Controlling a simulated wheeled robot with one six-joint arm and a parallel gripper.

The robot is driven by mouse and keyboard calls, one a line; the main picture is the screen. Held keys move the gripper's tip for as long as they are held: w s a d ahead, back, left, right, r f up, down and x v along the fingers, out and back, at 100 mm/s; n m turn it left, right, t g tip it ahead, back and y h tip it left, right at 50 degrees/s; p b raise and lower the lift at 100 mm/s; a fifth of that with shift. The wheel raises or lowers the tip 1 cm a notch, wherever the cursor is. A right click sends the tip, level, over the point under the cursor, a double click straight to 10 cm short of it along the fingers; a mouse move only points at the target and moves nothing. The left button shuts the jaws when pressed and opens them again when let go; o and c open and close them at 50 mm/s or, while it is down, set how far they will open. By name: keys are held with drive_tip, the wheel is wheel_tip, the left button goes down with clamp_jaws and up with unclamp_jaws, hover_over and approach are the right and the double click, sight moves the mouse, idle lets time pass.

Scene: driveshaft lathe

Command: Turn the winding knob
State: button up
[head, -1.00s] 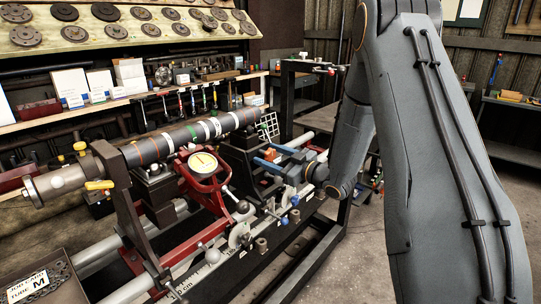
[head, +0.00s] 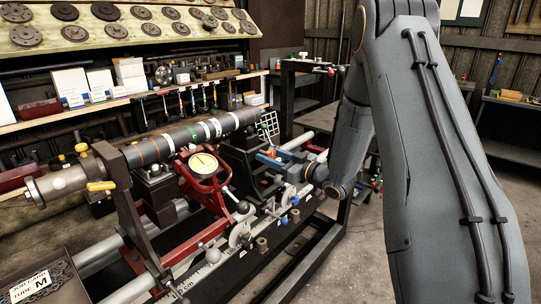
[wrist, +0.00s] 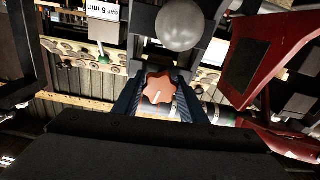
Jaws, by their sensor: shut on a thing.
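The winding knob (wrist: 158,90) is an orange-red lobed knob with a pale mark on its face, in the middle of the wrist view. The two dark, ribbed fingers of my gripper (wrist: 160,97) press on it from both sides. In the head view a small orange-red part of the knob (head: 270,153) shows at the tips of my gripper (head: 268,159), just right of the dark stand under the shaft. One blue finger shows clearly there. My wrist and the finger hide much of the knob's mounting.
A long dark shaft (head: 165,143) with coloured bands lies across the supports to the left. A dial gauge (head: 203,162) on a red frame stands in front of it. Rails, a scale and small knobs lie below. A grey ball (wrist: 179,25) is close to the fingers.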

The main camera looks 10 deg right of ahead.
drive_tip(key=m+p, duration=0.2)
drive_tip(key=m, duration=0.5)
drive_tip(key=shift+r, duration=0.1)
idle(0.5)
drive_tip(key=o, duration=1.1)
drive_tip(key=shift+c, duration=0.2)
drive_tip(key=b+v, duration=0.1)
drive_tip(key=v, duration=0.6)
drive_tip(key=shift+s+d+b, duration=0.25)
drive_tip(key=shift+b, duration=0.1)
drive_tip(key=shift+w, duration=0.1)
